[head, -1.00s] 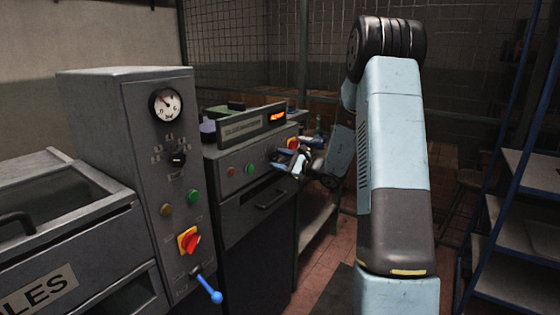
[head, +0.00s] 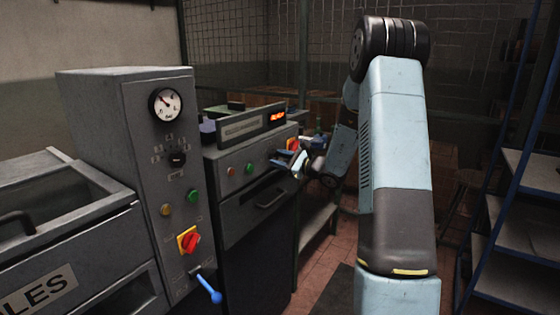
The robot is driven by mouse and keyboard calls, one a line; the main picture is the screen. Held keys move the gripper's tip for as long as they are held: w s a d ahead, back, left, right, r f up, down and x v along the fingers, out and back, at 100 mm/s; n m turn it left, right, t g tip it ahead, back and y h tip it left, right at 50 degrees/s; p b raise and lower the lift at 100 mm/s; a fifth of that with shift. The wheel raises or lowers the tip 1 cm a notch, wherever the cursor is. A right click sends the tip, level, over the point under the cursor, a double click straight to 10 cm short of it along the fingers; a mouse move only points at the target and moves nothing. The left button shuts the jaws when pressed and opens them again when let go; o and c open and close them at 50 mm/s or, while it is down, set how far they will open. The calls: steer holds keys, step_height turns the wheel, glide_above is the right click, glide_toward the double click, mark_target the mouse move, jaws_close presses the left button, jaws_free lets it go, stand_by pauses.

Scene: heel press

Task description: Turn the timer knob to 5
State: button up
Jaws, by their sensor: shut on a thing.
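A black knob (head: 177,160) with pale marks around it sits on the grey front of the left machine, below a round gauge (head: 166,105). Its pointer and numbers are too small to read. My gripper (head: 283,161) is away to the right of it, against the front panel of the second machine (head: 225,170). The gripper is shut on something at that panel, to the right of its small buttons. The fingers and wrist hide what is held, so I cannot tell whether it is a knob.
The second machine has a lit orange display (head: 278,117) and a red-and-yellow switch (head: 293,144) close above my gripper. The left machine has another red-and-yellow switch (head: 188,241) and a blue-tipped lever (head: 210,290). A blue-framed shelf (head: 500,210) stands at the right.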

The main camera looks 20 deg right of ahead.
steer(key=m, duration=0.5)
steer(key=shift+f, duration=0.1)
steer(key=shift+m, duration=0.3)
stand_by(0.4)
steer(key=o, duration=1.1)
steer(key=shift+c, duration=0.2)
steer(key=shift+d, duration=0.15)
steer(key=v, duration=1.3)
steer(key=shift+s+d, duration=0.15)
steer(key=shift+s, duration=0.15)
